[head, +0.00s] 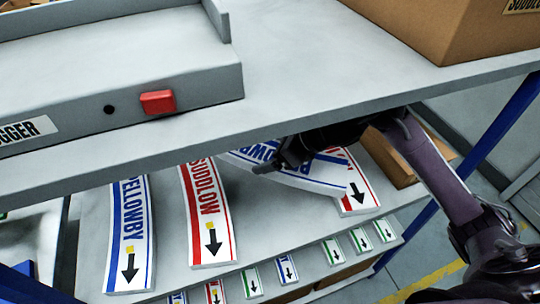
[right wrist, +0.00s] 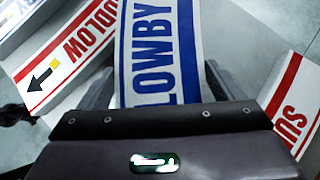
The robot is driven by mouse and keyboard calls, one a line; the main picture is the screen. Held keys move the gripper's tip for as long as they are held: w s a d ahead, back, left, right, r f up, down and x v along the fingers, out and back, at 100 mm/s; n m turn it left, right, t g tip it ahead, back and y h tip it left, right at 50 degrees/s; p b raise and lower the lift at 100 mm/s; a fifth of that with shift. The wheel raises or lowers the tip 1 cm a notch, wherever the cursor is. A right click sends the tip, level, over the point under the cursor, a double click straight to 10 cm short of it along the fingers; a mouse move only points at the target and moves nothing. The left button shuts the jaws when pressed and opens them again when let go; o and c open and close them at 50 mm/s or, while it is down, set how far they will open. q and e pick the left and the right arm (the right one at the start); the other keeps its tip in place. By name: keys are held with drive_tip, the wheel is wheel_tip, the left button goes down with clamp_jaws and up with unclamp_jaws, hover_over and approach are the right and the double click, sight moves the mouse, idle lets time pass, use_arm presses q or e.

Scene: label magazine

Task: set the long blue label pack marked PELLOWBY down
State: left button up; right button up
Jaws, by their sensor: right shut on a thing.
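My right gripper (head: 285,158) reaches in under the upper shelf from the right and is shut on a long blue-and-white PELLOWBY pack (head: 318,183). The held pack lies aslant, its near end pointing right, over part of a red SUDDLOW pack (head: 358,190). In the right wrist view the held pack (right wrist: 155,50) runs away from the gripper, with red packs on both sides. Whether it touches the shelf or the red pack, I cannot tell. Another long blue PELLOWBY pack (head: 130,240) lies at the left of the lower shelf. My left gripper is not in view.
A red SUDDLOW pack (head: 207,215) lies beside the left blue pack. Several small label packs (head: 287,270) line the lower shelf's front. The upper shelf (head: 330,95) overhangs, carrying a grey unit with a red button (head: 158,101) and a cardboard box (head: 455,30).

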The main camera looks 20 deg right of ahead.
drive_tip(key=f, duration=0.2)
drive_tip(key=f+p, duration=0.1)
drive_tip(key=shift+w+a+f, duration=0.1)
drive_tip(key=shift+w+a, duration=0.15)
drive_tip(key=shift+a, duration=0.05)
drive_tip(key=shift+f+b, duration=0.45)
drive_tip(key=shift+b, duration=0.15)
drive_tip(key=o, duration=1.2)
drive_tip(key=shift+s, duration=0.1)
